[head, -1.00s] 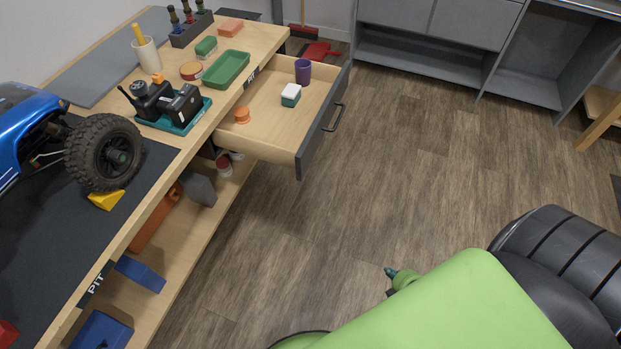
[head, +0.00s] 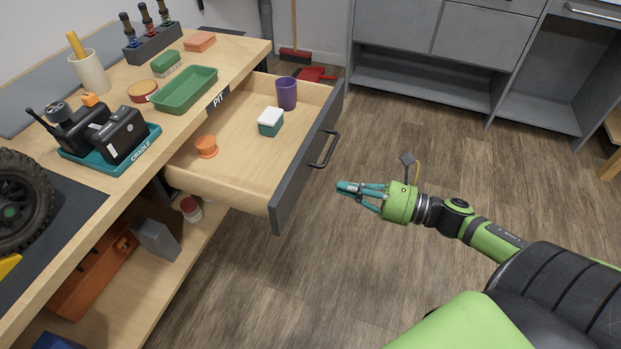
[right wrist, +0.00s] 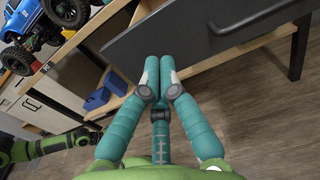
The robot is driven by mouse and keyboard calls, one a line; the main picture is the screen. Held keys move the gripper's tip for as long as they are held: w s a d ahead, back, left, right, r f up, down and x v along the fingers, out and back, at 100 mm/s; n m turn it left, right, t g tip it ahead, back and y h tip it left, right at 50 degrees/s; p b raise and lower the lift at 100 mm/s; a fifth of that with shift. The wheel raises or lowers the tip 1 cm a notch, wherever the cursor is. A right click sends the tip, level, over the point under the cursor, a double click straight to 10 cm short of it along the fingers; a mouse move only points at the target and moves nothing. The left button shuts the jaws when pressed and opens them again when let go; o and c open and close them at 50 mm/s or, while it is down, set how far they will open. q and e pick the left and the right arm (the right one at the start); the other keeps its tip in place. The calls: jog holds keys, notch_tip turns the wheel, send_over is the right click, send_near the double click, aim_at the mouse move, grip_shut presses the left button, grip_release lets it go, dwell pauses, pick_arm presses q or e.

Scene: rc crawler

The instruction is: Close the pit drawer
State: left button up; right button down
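The pit drawer (head: 240,160) is pulled out from under the bench top, beside a "PIT" label (head: 218,99). Its dark grey front (head: 300,165) carries a dark bar handle (head: 326,150). The front also fills the top of the right wrist view (right wrist: 190,35), with the handle (right wrist: 298,50) at right. My right gripper (head: 341,187) is outside the drawer, just right of the front, pointing at it. Its teal fingers (right wrist: 157,72) are together and hold nothing; contact with the front cannot be told. A green arm shows at lower left in the right wrist view; its fingers are hidden.
The drawer holds a purple cup (head: 287,93), a white-and-teal box (head: 271,122) and an orange piece (head: 206,147). A green tray (head: 185,90) and a charger cradle (head: 105,155) stand on the bench top. Open floor (head: 400,120) lies right of the drawer.

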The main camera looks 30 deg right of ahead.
aim_at(298, 174)
pick_arm(q)
jog(key=shift+d, duration=0.1)
pick_arm(e)
jog(key=x, duration=0.8)
jog(key=shift+w+a, duration=0.1)
jog(key=shift+w, duration=0.25)
pick_arm(q)
jog(key=shift+s+f, duration=0.1)
pick_arm(e)
jog(key=shift+w+a, duration=0.2)
jog(key=b+x, duration=0.4)
jog(key=x, duration=1.5)
jog(key=shift+w+a, duration=0.2)
jog(key=shift+w, duration=0.15)
jog(key=b+x, duration=0.2)
jog(key=x, duration=0.3)
jog(key=shift+w+a+f, duration=0.1)
jog(key=shift+w+a, duration=0.1)
jog(key=shift+w, duration=0.1)
jog(key=shift+w+a, duration=0.45)
jog(key=shift+w, duration=0.05)
pick_arm(q)
notch_tip(298, 174, up, 7)
jog(key=w+g, duration=0.1)
jog(key=w, duration=0.1)
jog(key=shift+w+a+r, duration=0.2)
jog(key=shift+w, duration=0.1)
pick_arm(e)
jog(key=shift+a+r, duration=0.1)
jog(key=shift+r, duration=0.2)
